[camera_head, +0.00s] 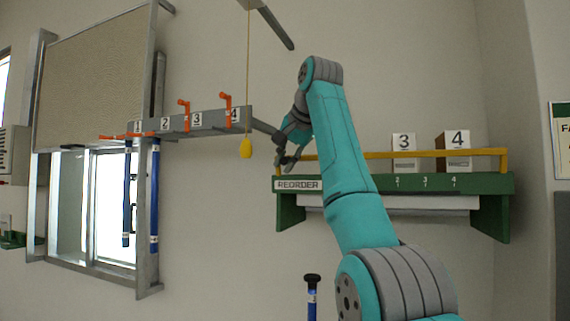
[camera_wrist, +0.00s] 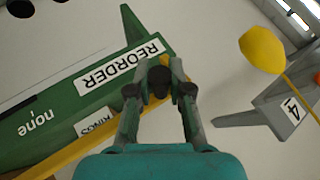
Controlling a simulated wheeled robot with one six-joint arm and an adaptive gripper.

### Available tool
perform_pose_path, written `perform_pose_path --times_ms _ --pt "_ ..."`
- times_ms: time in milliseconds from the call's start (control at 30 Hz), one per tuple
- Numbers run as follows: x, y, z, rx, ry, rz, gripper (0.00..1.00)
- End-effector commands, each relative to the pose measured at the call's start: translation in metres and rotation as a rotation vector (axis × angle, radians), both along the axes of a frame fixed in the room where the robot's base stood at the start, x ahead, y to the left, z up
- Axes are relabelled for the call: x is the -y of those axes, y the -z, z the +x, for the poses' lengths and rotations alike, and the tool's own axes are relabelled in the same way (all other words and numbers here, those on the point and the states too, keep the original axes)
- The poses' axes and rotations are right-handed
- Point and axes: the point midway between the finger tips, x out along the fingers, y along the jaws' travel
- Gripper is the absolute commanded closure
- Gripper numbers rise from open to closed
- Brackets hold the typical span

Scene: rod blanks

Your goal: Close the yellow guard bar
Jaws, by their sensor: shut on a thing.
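The yellow guard bar (camera_head: 375,155) runs along the front of the green shelf (camera_head: 390,185), a little above its edge, with an upright end at the right. In the wrist view the bar (camera_wrist: 62,158) comes up from the lower left and passes behind my fingers. My gripper (camera_head: 287,160) is at the bar's left end, by the REORDER label.
White boxes numbered 3 (camera_head: 404,143) and 4 (camera_head: 457,140) stand on the shelf behind the bar. A grey numbered rack (camera_head: 180,123) with orange hooks and hanging blue rods is left. A yellow pull knob (camera_head: 246,148) hangs on a cord close left of my gripper.

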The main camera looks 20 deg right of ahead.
Motion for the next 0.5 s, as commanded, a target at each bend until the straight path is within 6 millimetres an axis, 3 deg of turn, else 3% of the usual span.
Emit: perform_pose_path --times_ms 500 --pt "0.0033 -0.0043 0.0037 -0.096 0.002 0.071 1.00"
